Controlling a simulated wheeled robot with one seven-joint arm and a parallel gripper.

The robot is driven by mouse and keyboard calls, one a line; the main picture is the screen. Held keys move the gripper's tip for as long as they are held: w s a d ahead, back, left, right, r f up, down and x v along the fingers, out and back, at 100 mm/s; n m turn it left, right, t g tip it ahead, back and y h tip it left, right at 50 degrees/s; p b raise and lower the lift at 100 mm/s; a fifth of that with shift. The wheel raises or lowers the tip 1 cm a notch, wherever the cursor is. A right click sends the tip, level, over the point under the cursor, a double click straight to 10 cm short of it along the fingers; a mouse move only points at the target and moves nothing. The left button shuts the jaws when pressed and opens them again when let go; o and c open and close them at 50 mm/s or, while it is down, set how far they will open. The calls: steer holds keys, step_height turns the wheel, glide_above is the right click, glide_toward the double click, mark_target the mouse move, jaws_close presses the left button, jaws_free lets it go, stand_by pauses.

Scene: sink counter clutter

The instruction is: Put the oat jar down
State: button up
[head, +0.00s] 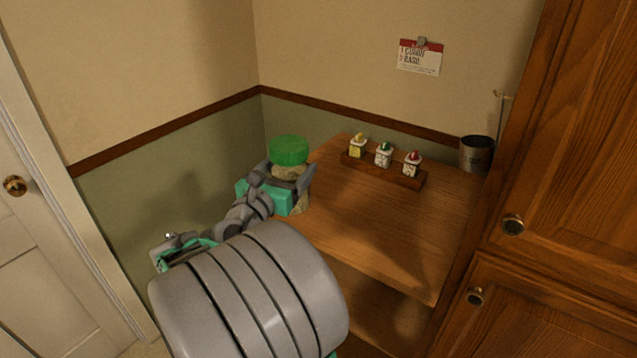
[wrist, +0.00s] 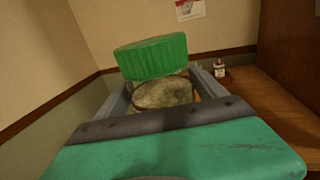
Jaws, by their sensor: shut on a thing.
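The oat jar (head: 289,152) has a green lid and a clear body with pale contents. My gripper (head: 291,182) is shut around the body of the jar, below the lid. In the head view the jar is upright at the left edge of the wooden counter (head: 380,225). I cannot tell whether its base touches the counter, as my gripper hides part of it. In the wrist view the green lid (wrist: 152,57) and the jar body (wrist: 163,93) show between the fingers.
A wooden rack (head: 384,172) with three small bottles, yellow, green and red capped, stands at the back of the counter. A metal cup (head: 476,153) is at the back right, beside a tall wooden cabinet (head: 560,150). The counter's middle and front are clear.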

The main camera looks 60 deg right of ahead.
steer(key=shift+s+d+r+m+g, duration=0.15)
steer(key=shift+s+d+r+g, duration=0.1)
steer(key=shift+s+d, duration=0.2)
steer(key=shift+s+d+r+m+g, duration=0.15)
steer(key=shift+s+d+r+g, duration=0.1)
steer(key=shift+s+d, duration=0.15)
steer(key=w+d+f, duration=0.1)
steer(key=d+f, duration=1.1)
steer(key=d, duration=0.1)
steer(key=shift+w+f, duration=0.25)
steer(key=shift+f, duration=0.15)
steer(key=shift+d+f, duration=0.1)
steer(key=shift+f, duration=0.1)
steer(key=o, duration=2)
